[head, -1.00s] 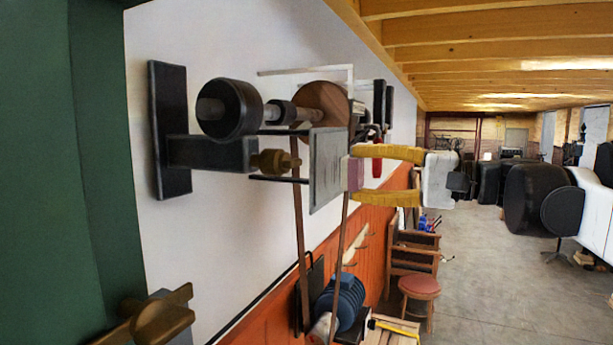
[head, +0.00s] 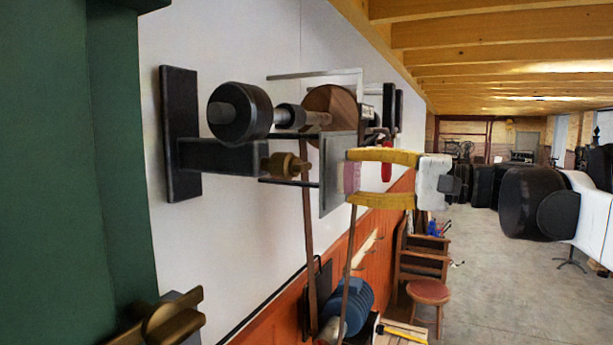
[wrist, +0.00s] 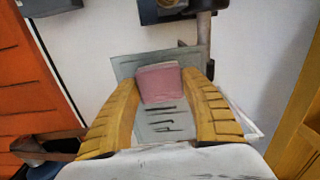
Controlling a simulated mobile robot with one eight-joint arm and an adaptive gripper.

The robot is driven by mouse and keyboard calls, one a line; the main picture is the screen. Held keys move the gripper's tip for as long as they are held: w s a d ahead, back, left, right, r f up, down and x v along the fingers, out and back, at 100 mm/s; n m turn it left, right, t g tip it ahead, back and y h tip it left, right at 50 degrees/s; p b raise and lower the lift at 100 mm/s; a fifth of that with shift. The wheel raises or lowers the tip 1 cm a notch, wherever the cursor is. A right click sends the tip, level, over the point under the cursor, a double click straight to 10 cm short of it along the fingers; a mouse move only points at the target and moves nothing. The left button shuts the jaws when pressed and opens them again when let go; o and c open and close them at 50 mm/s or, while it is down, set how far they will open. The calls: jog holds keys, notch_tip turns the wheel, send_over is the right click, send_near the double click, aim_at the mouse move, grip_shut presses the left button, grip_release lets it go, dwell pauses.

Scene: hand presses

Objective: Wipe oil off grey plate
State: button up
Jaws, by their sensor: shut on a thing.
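The grey plate (head: 333,165) stands upright, seen at a steep angle in the head view, in front of a machine on the wall. In the wrist view the plate (wrist: 132,66) faces me and shows thin dark marks, some of them between my fingers. I cannot tell whether they are oil or slots. My gripper (head: 352,177), with yellow fingers, is shut on a pink pad (wrist: 160,84). The pad also shows in the head view (head: 350,179), overlapping the plate's right part. I cannot tell whether it touches the plate.
Wooden disc (head: 331,106), black roller (head: 239,111) and bracket (head: 215,154) lie close around the plate. A brass knob (head: 284,166) is left of it. A green panel (head: 75,160) stands at the left. The floor (head: 500,250) at the right is mostly open.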

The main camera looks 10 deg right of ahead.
jog(key=shift+x, duration=0.95)
jog(key=shift+d, duration=0.1)
